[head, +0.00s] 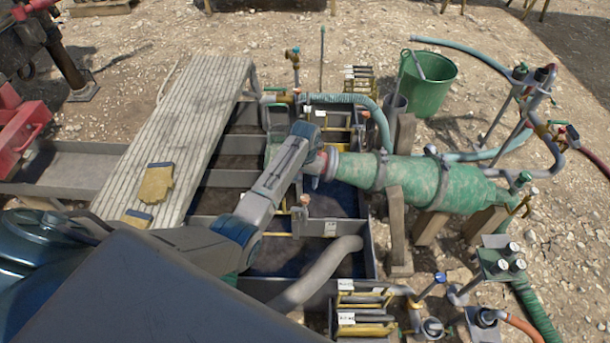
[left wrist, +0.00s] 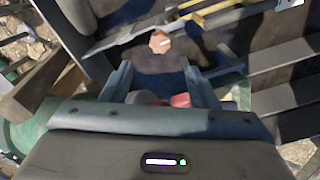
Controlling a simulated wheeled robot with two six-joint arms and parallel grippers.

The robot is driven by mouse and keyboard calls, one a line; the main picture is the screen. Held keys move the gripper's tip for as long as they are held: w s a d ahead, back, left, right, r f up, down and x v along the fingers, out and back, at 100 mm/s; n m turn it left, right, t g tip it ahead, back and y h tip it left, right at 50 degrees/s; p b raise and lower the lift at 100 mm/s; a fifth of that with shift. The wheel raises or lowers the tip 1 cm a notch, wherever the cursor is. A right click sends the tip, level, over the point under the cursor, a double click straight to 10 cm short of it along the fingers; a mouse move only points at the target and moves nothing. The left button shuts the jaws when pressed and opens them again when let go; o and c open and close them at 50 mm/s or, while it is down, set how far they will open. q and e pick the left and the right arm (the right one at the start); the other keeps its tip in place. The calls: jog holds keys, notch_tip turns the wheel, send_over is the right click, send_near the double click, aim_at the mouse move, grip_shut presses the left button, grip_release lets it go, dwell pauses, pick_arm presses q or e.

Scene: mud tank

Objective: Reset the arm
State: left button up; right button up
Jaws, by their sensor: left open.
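My left arm reaches in from the lower left in the head view, over the mud tank (head: 374,250). Its left gripper (head: 309,152) is beside the narrow end of the green cone-shaped vessel (head: 440,185). In the left wrist view the two fingers of the gripper (left wrist: 158,85) stand apart with nothing clearly held. A red fitting (left wrist: 180,100) shows just behind them, partly hidden by the gripper body. A small orange-brown knob (left wrist: 160,42) lies beyond the fingertips, over the dark tank. My right gripper is out of view.
A ribbed plank walkway (head: 190,125) with yellow gloves (head: 156,183) runs along the left of the tank. A grey curved pipe (head: 318,272) crosses its near side. A green bucket (head: 427,85) and several hoses stand at the right. Open gravel lies behind.

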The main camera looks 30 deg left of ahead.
pick_arm(q)
jog(key=shift+r, duration=0.6)
